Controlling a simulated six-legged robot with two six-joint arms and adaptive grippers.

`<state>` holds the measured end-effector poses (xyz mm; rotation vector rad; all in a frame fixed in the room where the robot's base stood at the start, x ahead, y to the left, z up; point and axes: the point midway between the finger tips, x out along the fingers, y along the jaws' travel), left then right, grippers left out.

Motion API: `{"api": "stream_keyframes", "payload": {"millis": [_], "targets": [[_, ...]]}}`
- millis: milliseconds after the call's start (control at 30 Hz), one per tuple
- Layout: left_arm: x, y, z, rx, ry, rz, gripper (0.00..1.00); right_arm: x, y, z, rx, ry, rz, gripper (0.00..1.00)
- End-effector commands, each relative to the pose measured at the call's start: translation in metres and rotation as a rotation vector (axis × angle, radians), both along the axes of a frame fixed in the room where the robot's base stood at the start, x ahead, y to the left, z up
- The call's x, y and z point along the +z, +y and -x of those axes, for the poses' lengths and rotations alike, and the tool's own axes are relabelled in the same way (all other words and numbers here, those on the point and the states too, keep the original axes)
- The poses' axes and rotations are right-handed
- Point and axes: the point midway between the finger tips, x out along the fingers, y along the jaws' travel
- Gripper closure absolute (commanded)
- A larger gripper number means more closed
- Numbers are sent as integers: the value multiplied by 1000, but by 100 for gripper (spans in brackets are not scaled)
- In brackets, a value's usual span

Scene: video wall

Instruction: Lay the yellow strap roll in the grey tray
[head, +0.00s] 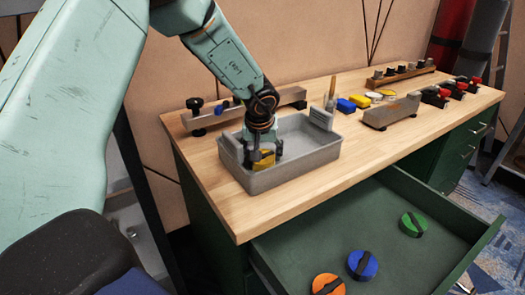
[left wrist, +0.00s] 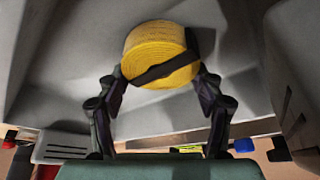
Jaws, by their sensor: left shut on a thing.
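The grey tray (head: 310,157) stands on the wooden workbench top. My left gripper (head: 263,158) reaches down into the left part of the tray and is shut on the yellow strap roll (head: 265,161). In the left wrist view the yellow strap roll (left wrist: 162,55), with a black band across it, sits between the two fingertips (left wrist: 162,80). The grey tray's inner surface (left wrist: 60,60) surrounds it there. I cannot tell whether the roll touches the tray floor. My right gripper is not in view.
An open green drawer (head: 330,215) below the bench holds an orange roll (head: 327,285), a blue roll (head: 362,265) and a green roll (head: 414,224). Grey bars, small coloured items and red-handled clamps (head: 460,87) stand along the bench's back and right. The bench front (head: 240,215) is clear.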

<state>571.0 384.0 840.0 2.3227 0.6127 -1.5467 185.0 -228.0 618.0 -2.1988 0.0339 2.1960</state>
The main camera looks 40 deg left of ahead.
Motion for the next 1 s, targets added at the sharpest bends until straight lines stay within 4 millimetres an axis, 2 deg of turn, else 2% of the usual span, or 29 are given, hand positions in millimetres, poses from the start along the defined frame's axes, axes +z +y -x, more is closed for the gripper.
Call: {"api": "stream_keyframes", "payload": {"millis": [33, 67, 300, 733, 1000], "targets": [[0, 0, 0, 0, -1, 0, 73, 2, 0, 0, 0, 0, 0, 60], [0, 0, 0, 0, -1, 0, 30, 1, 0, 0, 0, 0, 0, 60], [-1, 0, 0, 0, 0, 0, 10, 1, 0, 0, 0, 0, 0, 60], [3, 0, -1, 1, -3, 1, 10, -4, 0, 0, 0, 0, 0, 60], [55, -10, 16, 0, -3, 2, 10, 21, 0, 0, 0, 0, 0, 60]]}}
